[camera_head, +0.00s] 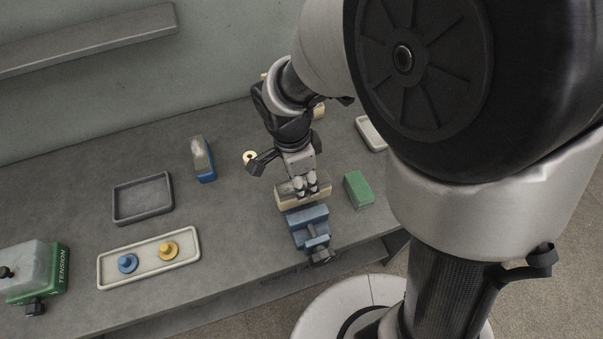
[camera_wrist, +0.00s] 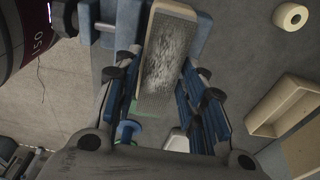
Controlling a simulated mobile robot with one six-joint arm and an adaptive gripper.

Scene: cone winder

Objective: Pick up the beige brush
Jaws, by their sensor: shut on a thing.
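The beige brush (camera_head: 289,203) is a beige block just behind the blue vise (camera_head: 309,224) in the head view. My gripper (camera_head: 305,189) comes down over it from above and is shut on it. In the wrist view the brush (camera_wrist: 168,60) shows a mottled grey face with a beige edge. It lies between my two fingers (camera_wrist: 162,105) and sticks out beyond them. Blue parts show behind its far end there. I cannot tell whether the brush touches the table or the vise.
A green block (camera_head: 358,189) stands right of the brush. A blue-and-grey brush (camera_head: 204,159), a dark tray (camera_head: 143,198), a pale tray (camera_head: 108,271) with blue and yellow pieces, and a green tension box (camera_head: 55,272) stand to the left. A cream ring (camera_head: 249,157) lies behind the gripper.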

